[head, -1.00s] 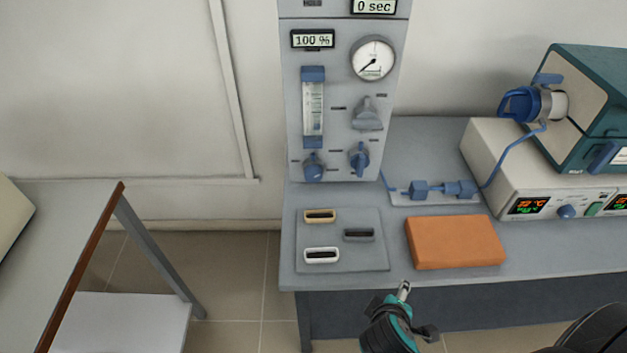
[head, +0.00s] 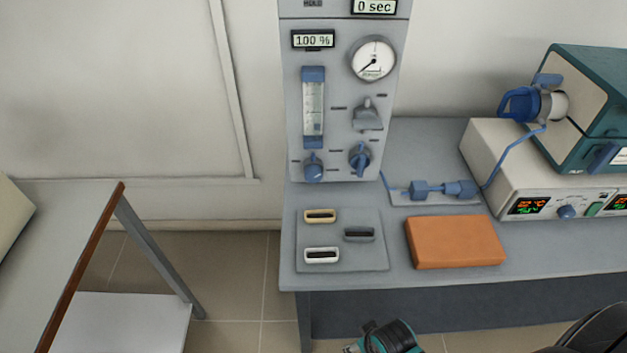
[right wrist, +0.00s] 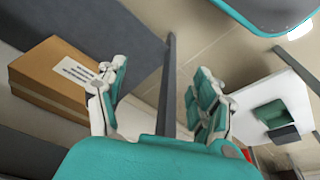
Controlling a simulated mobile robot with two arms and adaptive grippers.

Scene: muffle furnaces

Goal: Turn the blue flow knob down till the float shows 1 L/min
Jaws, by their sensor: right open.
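The grey panel (head: 345,95) stands at the back of the bench. The flow tube (head: 313,108) is on its left side, with blue ends; the float is too small to read. A blue knob (head: 313,168) sits right under the tube, and another blue knob (head: 360,159) is to its right. My right gripper (right wrist: 162,68) is open and empty in the right wrist view, its two fingers wide apart. In the head view it shows only in part at the bottom edge, below the bench front and well away from the knobs. My left gripper is not in view.
An orange block (head: 455,242) and a grey plate (head: 343,262) with small framed pieces lie on the bench front. A furnace (head: 590,100) stands at right, linked by blue tubing (head: 435,190). A cardboard box (right wrist: 65,80) shows in the right wrist view.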

